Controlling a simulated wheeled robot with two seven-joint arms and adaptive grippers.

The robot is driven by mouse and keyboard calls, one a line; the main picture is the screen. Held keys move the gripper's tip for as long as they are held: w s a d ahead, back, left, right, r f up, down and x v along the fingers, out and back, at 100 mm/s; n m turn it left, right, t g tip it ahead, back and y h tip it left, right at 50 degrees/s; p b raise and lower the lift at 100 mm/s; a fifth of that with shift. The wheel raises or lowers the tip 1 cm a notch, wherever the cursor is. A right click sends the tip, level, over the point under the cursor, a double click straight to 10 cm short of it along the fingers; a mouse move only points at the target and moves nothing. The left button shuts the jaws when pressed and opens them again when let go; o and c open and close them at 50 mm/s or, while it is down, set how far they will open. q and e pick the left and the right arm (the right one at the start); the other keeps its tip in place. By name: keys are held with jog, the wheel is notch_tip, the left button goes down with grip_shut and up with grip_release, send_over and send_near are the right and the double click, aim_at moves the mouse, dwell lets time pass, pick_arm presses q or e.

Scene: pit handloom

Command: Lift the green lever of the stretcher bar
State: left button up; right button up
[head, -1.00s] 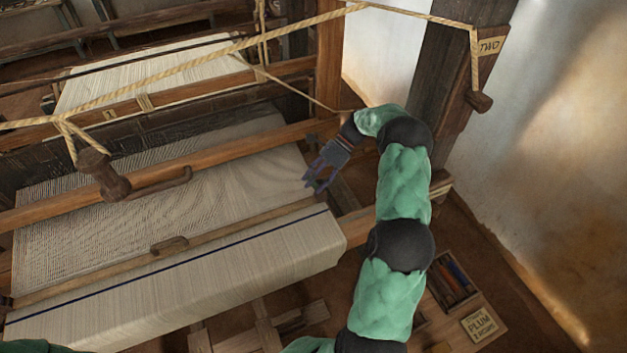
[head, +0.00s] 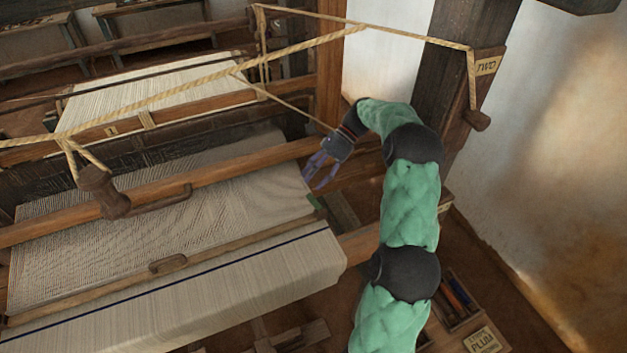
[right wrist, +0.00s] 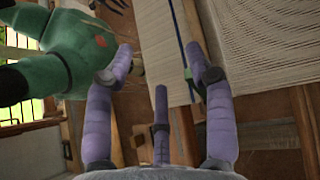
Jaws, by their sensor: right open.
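The stretcher bar (head: 110,285) is a thin wooden bar lying across the woven cloth, with a brown wooden piece at its middle. At its right end a small green lever (head: 315,203) shows at the cloth's edge. My right gripper (head: 319,178) is open and empty, just above the lever in the picture, apart from it. In the right wrist view the green lever (right wrist: 188,73) shows small beside the right finger of my open gripper (right wrist: 160,65), partly hidden by it. Small dark purple finger shapes at that view's top edge may be my left gripper; its state is unclear.
A wooden beam (head: 230,170) crosses behind my right gripper, with ropes above it. A dark post (head: 455,120) with a peg and a tag stands to the right. A wooden box (head: 462,300) of coloured items sits at lower right.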

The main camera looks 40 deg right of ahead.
aim_at(315, 203)
jog(key=c, duration=0.5)
jog(key=shift+d+p, duration=0.15)
jog(key=shift+p, duration=0.25)
jog(key=c, duration=0.4)
jog(key=s+d+m+h+p, duration=0.1)
jog(key=h+p, duration=0.1)
jog(key=s+d+t+h+p, duration=0.1)
jog(key=h+p, duration=0.1)
jog(key=s+d+r+m+h+p, duration=0.1)
jog(key=d+h+p, duration=0.1)
jog(key=shift+s+d+m+t+p, duration=0.1)
jog(key=shift+m+t+p, duration=0.2)
jog(key=shift+t, duration=0.1)
grip_shut()
jog(key=shift+h, duration=0.7)
jog(key=p+x, duration=0.1)
jog(key=x, duration=0.2)
jog(key=d+p+x, duration=0.1)
jog(key=x, duration=0.5)
jog(key=shift+f+p, duration=0.4)
jog(key=shift+f, duration=0.15)
jog(key=shift+d, duration=0.1)
